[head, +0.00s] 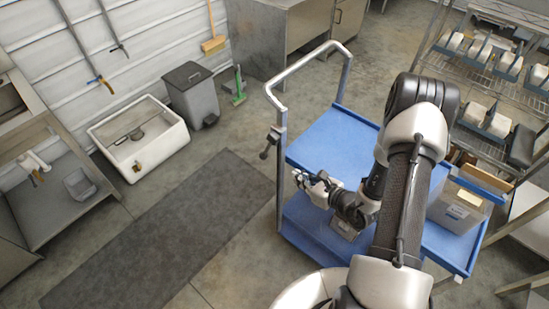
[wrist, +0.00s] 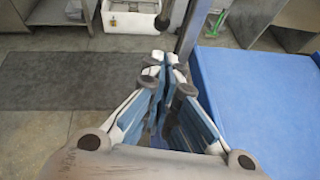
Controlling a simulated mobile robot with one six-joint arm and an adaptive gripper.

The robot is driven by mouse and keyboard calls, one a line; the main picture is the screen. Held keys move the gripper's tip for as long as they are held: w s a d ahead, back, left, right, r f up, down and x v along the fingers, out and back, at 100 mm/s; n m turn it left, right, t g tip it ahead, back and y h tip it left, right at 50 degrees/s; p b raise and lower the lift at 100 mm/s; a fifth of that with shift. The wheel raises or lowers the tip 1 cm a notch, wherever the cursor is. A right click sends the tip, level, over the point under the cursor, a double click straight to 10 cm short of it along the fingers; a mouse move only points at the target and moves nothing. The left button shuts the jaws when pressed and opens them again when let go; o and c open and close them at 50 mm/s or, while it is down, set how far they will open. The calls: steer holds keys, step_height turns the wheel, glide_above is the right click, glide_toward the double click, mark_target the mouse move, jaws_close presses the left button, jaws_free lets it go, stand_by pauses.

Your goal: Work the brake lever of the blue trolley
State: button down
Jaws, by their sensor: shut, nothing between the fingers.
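The blue trolley (head: 330,140) has two blue decks and a grey tubular push handle (head: 310,62). The brake lever (head: 268,148), a short arm with a dark knob, sticks out to the left from the handle's near upright. In the wrist view the lever's dark knob (wrist: 163,21) shows just beyond my fingertips, beside the upright. My gripper (head: 300,178) is shut and empty, to the right of and below the lever in the head view. In the wrist view my gripper (wrist: 162,68) has its fingertips together, pointing toward the lever. I cannot tell whether they touch it.
A grey bin (head: 446,212) stands on the trolley's right side, partly behind my arm. A wire rack (head: 490,75) with trays stands at the right. A dark mat (head: 150,235), a white sink (head: 140,140) and a grey waste bin (head: 192,95) lie left. Floor between mat and trolley is clear.

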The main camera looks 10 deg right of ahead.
steer(key=b, duration=0.2)
glide_toward(266, 156)
step_height(266, 156, down, 2)
steer(key=w+a, duration=0.1)
steer(key=w, duration=0.1)
steer(key=shift+w+a+r, duration=0.1)
steer(key=shift+w+a, duration=0.15)
steer(key=shift+w, duration=0.2)
steer(key=shift+w+a+r, duration=0.1)
steer(key=shift+w+a, duration=0.15)
steer(key=shift+w, duration=0.2)
steer(key=shift+d+f, duration=0.1)
